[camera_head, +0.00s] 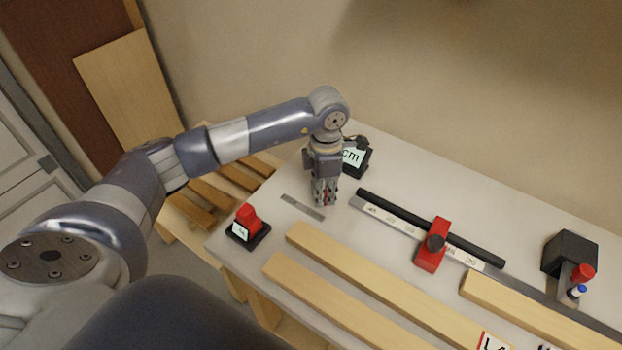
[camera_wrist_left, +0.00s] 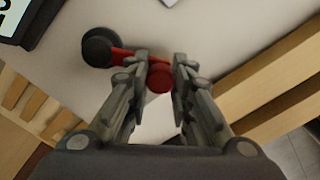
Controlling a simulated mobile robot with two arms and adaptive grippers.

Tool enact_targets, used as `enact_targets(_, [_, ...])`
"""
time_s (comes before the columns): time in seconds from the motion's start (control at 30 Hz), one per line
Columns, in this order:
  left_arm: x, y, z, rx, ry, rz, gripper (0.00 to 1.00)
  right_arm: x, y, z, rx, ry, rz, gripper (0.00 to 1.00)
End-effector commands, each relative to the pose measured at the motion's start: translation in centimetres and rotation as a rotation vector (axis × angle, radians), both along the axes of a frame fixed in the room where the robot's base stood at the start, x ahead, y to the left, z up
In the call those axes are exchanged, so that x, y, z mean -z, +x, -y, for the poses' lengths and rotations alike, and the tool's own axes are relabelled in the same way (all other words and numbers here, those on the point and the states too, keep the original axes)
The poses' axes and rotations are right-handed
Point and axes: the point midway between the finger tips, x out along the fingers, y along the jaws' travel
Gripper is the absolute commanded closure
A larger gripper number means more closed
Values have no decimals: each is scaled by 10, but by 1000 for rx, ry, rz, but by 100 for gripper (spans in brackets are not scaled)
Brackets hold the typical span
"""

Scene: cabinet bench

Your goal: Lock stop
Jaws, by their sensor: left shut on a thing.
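My left gripper (camera_head: 325,200) is low over the white bench top, left of the rail's end. In the left wrist view its fingers (camera_wrist_left: 159,80) are closed around the round end of a red lever (camera_wrist_left: 126,55). A black round piece (camera_wrist_left: 99,47) is at the lever's other end. The gripper mostly hides this lever in the head view. My right gripper is not in view.
A "cm" display (camera_head: 353,157) stands close behind the gripper. A red-handled black device (camera_head: 247,227) is at the bench's left edge. Wooden boards (camera_head: 380,285) lie in front. A black box (camera_head: 570,253) is at far right. A small metal ruler (camera_head: 303,207) lies left of the gripper.

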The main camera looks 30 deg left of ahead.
Motion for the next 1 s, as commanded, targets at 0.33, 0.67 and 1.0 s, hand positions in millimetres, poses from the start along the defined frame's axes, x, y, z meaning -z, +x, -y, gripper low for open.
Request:
enact_targets(0.33, [0, 0, 0, -1, 0, 1, 53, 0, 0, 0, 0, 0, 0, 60])
enact_targets(0.67, [-8, 0, 0, 0, 0, 1, 53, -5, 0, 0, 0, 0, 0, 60])
enact_targets(1.0, [-42, 0, 0, 0, -1, 2, 53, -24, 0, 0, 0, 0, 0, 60])
